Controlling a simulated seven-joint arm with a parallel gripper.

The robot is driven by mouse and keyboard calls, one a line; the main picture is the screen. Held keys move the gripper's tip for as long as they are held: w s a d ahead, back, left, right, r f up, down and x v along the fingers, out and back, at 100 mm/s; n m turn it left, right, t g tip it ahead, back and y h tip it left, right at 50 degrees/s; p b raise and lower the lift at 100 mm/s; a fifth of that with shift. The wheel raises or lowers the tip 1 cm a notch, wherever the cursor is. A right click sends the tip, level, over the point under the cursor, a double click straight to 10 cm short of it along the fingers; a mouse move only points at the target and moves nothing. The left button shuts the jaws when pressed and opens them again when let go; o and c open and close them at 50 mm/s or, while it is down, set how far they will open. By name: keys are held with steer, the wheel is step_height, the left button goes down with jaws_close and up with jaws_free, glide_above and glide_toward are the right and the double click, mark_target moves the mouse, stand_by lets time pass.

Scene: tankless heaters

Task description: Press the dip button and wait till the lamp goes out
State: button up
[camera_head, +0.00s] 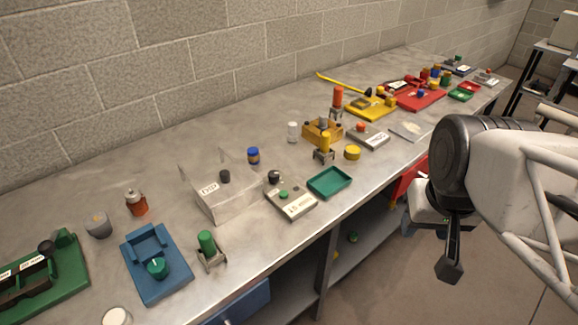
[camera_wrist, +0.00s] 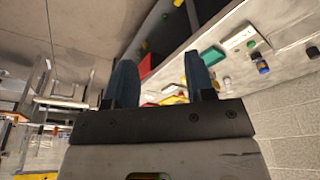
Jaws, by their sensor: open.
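A clear box (camera_head: 230,203) with a white label and a dark knob on top stands on the bench left of centre; the label seems to read DIP, but it is too small to be sure. Beside it is a pale box with a green button (camera_head: 284,195) and a label I cannot read. A dark round knob (camera_head: 273,177) is just behind this box. I cannot make out a lit lamp. My gripper (camera_head: 449,262) hangs in front of the bench at the right, well away from both boxes. In the wrist view its two fingers (camera_wrist: 162,82) are apart, with nothing between them.
A green tray (camera_head: 330,183) lies right of the pale box. A blue fixture (camera_head: 155,262) and green cylinder (camera_head: 206,243) are at the left front. A yellow block (camera_head: 322,131) and red tray (camera_head: 418,99) stand farther along. The wall (camera_head: 200,60) bounds the bench behind.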

jaws_close()
stand_by(1.4)
